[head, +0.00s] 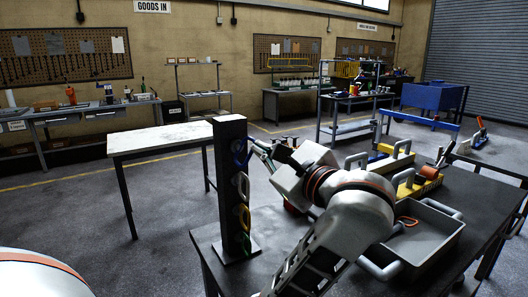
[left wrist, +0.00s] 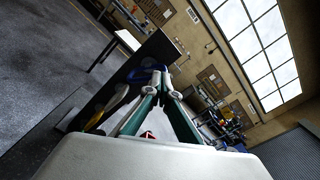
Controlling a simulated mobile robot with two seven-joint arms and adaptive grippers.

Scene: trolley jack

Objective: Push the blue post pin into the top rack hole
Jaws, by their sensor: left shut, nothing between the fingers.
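A dark upright rack post (head: 228,205) stands on a base plate at the near left corner of the dark table. The blue post pin (head: 239,151) is at its upper part, above white, green and yellow loop-shaped pieces. My left gripper (head: 251,144) is shut and empty, its tips close to the blue pin, on the post's right side. In the left wrist view the shut fingers (left wrist: 160,70) meet beside the blue pin (left wrist: 143,73). I cannot tell whether they touch it or how deep it sits. The hole itself is hidden. My right gripper is not in view.
A grey tray (head: 440,238) and yellow pieces with grey handles (head: 382,160) are on the dark table (head: 490,197), right of my arm. A pale-topped table (head: 160,139) stands behind the post to the left. Open floor lies on the left.

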